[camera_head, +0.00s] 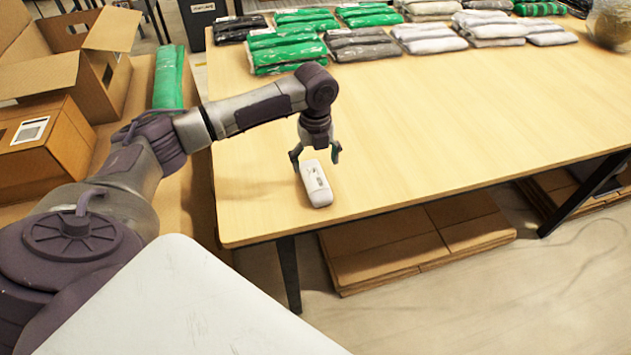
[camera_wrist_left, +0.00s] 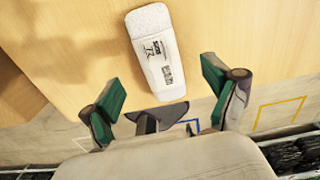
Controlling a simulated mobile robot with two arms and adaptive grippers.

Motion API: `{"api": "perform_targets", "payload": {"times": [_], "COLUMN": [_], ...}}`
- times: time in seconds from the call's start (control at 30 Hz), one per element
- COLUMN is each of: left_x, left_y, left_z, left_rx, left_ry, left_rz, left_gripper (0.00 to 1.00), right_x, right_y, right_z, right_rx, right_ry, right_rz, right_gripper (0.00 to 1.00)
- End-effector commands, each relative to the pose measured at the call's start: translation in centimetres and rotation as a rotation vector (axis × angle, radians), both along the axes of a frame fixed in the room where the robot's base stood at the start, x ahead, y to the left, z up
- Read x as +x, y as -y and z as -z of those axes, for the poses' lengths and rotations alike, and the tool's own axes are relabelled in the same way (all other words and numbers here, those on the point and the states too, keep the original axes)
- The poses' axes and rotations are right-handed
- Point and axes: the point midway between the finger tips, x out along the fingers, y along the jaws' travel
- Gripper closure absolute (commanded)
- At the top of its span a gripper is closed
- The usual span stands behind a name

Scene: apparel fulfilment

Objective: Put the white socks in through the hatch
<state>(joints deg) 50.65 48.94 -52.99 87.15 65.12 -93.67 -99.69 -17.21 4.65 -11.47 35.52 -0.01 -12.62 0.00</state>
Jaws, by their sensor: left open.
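The white socks (camera_head: 316,183) are a small folded bundle with a dark printed label, lying on the wooden table near its front left edge. They also show in the left wrist view (camera_wrist_left: 152,48), beyond and between the fingers. My left gripper (camera_head: 315,157) is open just above and behind the socks in the head view. In the left wrist view its two green-padded fingers (camera_wrist_left: 163,88) are spread wide with nothing between the pads. Whether a finger touches the socks I cannot tell. My right gripper is not in view. No hatch can be made out.
The table (camera_head: 430,120) is clear around the socks. Bagged green, grey and black garments (camera_head: 430,38) line its back edge. Open cardboard boxes (camera_head: 100,60) stand at the left. Flat cardboard (camera_head: 420,240) lies under the table, beside a dark table leg (camera_head: 289,275).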

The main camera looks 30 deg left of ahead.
Motion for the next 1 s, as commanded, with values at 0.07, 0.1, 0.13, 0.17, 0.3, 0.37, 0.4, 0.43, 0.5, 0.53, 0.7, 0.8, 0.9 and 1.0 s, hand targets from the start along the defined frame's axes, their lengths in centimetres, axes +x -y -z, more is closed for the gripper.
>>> {"api": "perform_targets", "payload": {"times": [0.07,0.1,0.13,0.17,0.3,0.37,0.4,0.43,0.5,0.53,0.7,0.8,0.9,1.0], "left_x": [0.0,0.0,0.0,-0.1,-0.4,-0.5,-0.6,-0.5,-0.5,-0.5,-0.5,-0.5,-0.5,-0.5], "left_y": [0.0,0.0,0.0,0.0,0.2,0.3,0.4,0.4,0.3,0.3,0.3,0.3,0.3,0.3], "left_z": [0.8,1.0,1.2,1.3,2.9,3.9,4.5,4.9,5.8,6.0,6.4,6.4,6.4,6.4], "left_rx": [0.000,0.000,0.000,0.000,0.000,0.000,0.000,-0.001,0.000,-0.001,0.000,0.000,0.000,0.000], "left_ry": [-0.001,0.000,0.000,-0.001,-0.003,-0.004,-0.002,-0.001,-0.001,-0.001,0.001,0.001,0.001,0.001], "left_rz": [-0.001,0.000,0.000,0.000,0.000,0.000,0.000,0.000,-0.001,-0.001,0.001,0.001,0.001,0.000], "left_gripper": [0.12,0.12,0.12,0.12,0.12,0.12,0.12,0.12,0.12,0.12,0.12,0.12,0.26,0.43], "right_x": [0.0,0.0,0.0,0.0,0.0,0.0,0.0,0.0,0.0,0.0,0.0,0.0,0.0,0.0], "right_y": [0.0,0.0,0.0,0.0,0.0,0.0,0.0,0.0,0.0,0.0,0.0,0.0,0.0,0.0], "right_z": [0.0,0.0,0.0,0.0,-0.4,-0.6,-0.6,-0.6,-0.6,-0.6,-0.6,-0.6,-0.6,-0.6], "right_rx": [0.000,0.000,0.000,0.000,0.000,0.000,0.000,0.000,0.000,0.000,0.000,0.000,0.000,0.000], "right_ry": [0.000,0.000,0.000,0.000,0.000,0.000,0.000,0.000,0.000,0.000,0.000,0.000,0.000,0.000], "right_rz": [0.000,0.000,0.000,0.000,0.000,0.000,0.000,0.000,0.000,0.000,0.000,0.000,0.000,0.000], "right_gripper": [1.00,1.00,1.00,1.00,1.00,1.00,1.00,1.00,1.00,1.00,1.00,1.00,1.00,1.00]}}
